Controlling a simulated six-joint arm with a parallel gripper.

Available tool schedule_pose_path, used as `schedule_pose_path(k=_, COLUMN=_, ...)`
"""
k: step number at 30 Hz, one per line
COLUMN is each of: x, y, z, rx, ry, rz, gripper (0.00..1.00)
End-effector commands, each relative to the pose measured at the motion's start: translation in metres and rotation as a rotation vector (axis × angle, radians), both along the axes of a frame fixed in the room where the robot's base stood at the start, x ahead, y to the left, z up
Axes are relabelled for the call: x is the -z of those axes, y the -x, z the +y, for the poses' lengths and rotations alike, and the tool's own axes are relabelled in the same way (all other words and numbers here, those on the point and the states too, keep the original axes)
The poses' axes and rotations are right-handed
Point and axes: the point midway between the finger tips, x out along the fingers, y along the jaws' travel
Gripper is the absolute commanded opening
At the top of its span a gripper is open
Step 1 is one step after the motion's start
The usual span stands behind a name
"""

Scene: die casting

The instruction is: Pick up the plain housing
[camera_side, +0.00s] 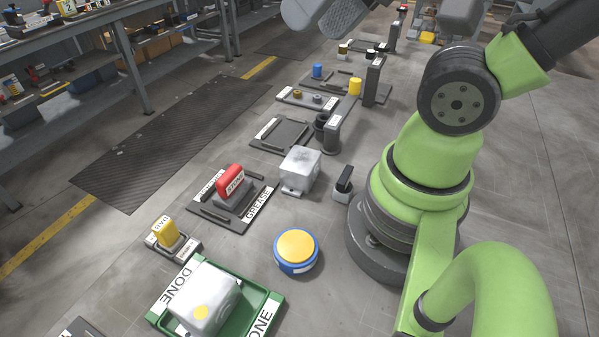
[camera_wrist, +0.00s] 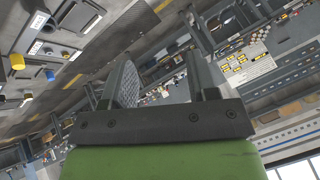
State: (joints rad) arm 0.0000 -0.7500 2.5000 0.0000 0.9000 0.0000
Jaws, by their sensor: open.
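A plain pale grey housing (camera_side: 300,170), block-shaped with small feet at its base, stands upright on the floor area near the middle of the side view. A second housing (camera_side: 205,298) with a yellow dot lies in the green tray (camera_side: 262,310) marked DONE. My gripper (camera_wrist: 163,82) is open and empty in the wrist view, its two fingers apart. It is raised well away from both housings and points out across the room. I cannot make out the plain housing in the wrist view.
Left of the plain housing is a GREASE fixture with a red-handled block (camera_side: 231,185). A blue-and-yellow button (camera_side: 296,251) and a yellow-topped tool (camera_side: 166,232) stand nearer. A dark-handled part (camera_side: 343,185) and a post (camera_side: 331,135) stand close by the plain housing.

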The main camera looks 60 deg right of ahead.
Motion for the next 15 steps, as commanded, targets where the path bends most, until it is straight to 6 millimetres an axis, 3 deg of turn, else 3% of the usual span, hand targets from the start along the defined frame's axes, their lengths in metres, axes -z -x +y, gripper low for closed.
schedule_pose_path(k=1, x=0.0, y=0.0, z=0.0, rx=0.0, ry=0.0, rz=0.0, gripper=0.66)
schedule_pose_path(k=5, x=0.0, y=0.0, z=0.0, rx=0.0, ry=0.0, rz=0.0, gripper=0.94)
schedule_pose_path(k=15, x=0.0027, y=-0.0036, z=-0.0019, rx=0.024, ry=-0.006, rz=0.02, gripper=0.94)
